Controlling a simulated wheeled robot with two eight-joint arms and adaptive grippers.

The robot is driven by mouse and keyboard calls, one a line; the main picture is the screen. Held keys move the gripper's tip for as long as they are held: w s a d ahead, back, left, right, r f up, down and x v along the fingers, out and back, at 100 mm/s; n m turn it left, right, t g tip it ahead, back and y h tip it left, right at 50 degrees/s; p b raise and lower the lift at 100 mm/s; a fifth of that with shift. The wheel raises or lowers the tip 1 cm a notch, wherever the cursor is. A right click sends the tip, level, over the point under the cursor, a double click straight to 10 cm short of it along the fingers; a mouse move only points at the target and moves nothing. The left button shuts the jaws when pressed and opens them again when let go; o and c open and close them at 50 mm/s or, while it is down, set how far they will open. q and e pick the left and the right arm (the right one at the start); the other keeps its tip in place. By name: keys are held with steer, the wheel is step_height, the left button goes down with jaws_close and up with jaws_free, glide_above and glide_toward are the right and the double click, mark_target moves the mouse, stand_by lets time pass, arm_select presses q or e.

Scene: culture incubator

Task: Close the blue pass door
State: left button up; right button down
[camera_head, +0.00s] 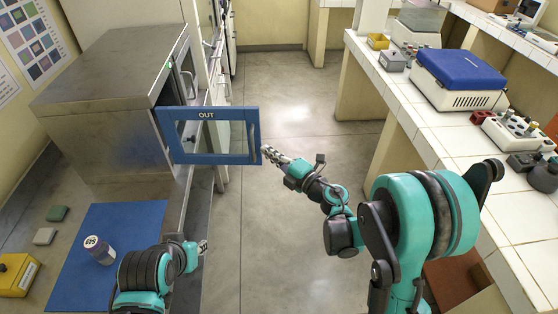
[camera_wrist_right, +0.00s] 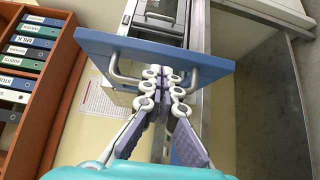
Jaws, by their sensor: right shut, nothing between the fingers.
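The blue pass door (camera_head: 215,159), a framed window marked OUT, stands open, swung out from the steel incubator (camera_head: 105,75). A metal handle (camera_head: 253,138) is near its right edge. My right gripper (camera_head: 267,152) is shut and empty at the door's right edge, beside the handle. Whether the fingertips touch the door I cannot tell. My left gripper (camera_head: 203,247) is low over the left bench edge, its jaws too small to read.
A blue mat (camera_head: 122,225) with a labelled bottle (camera_head: 99,250) lies on the left bench. A yellow box (camera_head: 17,274) stands beside it. A tiled bench (camera_head: 425,105) with a blue-lidded device (camera_head: 459,70) runs along the right. The floor (camera_head: 290,110) between is clear.

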steer(key=shift+x, duration=1.4)
